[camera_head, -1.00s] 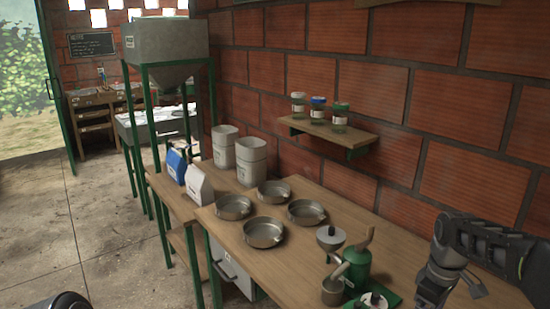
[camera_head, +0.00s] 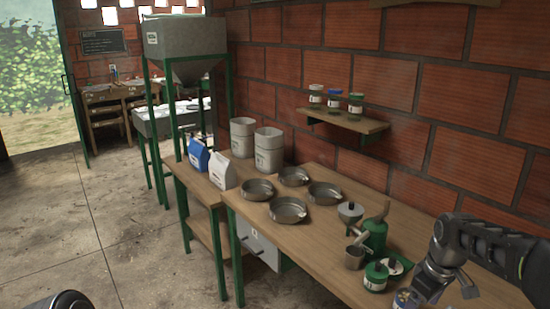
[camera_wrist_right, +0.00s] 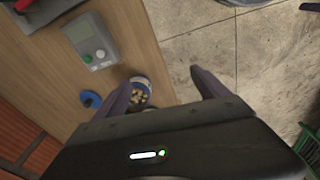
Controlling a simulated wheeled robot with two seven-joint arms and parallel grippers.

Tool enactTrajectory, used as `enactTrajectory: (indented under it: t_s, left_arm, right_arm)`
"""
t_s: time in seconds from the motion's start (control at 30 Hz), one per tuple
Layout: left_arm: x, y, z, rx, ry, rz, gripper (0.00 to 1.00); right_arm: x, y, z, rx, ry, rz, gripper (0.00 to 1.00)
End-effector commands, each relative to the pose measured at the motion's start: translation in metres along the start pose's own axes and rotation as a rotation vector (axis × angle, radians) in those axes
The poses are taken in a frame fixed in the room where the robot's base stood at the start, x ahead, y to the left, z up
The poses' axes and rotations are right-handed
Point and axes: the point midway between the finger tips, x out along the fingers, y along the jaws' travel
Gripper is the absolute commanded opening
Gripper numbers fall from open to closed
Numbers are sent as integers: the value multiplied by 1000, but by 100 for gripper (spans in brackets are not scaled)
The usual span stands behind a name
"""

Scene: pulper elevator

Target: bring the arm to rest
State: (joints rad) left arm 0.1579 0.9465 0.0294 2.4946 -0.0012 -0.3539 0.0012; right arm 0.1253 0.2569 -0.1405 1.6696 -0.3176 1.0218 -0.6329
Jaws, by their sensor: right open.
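My right arm comes in from the right in the head view, and its gripper (camera_head: 450,287) is over the near right part of the wooden workbench (camera_head: 330,262). In the right wrist view the gripper (camera_wrist_right: 162,88) is open, with its two fingers apart and nothing held between them. An open jar of pale beans (camera_wrist_right: 140,92) is close by the left finger; I cannot tell whether they touch. A blue lid (camera_wrist_right: 90,99) lies on the bench beside it. My left gripper is not in view.
A green hand grinder (camera_head: 374,238), metal pans (camera_head: 288,210) and a green-lidded jar (camera_head: 376,276) stand on the bench. A grey device with buttons (camera_wrist_right: 90,42) shows in the wrist view, and a green crate (camera_wrist_right: 308,146) is below.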

Motion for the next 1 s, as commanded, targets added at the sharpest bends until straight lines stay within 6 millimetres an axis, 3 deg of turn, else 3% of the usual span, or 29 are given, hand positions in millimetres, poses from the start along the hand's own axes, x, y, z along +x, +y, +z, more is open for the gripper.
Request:
enactTrajectory:
  t_s: [0.17,0.37,0.47,0.57,0.67,0.8,0.9,1.0]
  left_arm:
    - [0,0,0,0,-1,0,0]
    - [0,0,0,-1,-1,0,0]
    - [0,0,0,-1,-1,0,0]
    - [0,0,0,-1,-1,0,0]
    - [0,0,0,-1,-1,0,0]
    - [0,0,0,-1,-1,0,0]
    - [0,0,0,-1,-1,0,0]
    - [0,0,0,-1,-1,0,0]
  right_arm:
    - [14,-3,-24,82,100,26,84]
    - [60,-30,-56,205,225,12,84]
    - [99,-62,-70,289,280,-28,84]
    - [149,-110,-72,396,319,-89,84]
    - [200,-174,-57,517,323,-164,84]
    - [252,-264,-8,649,258,-252,84]
    - [271,-318,34,687,179,-299,84]
    - [279,-357,70,681,93,-338,84]
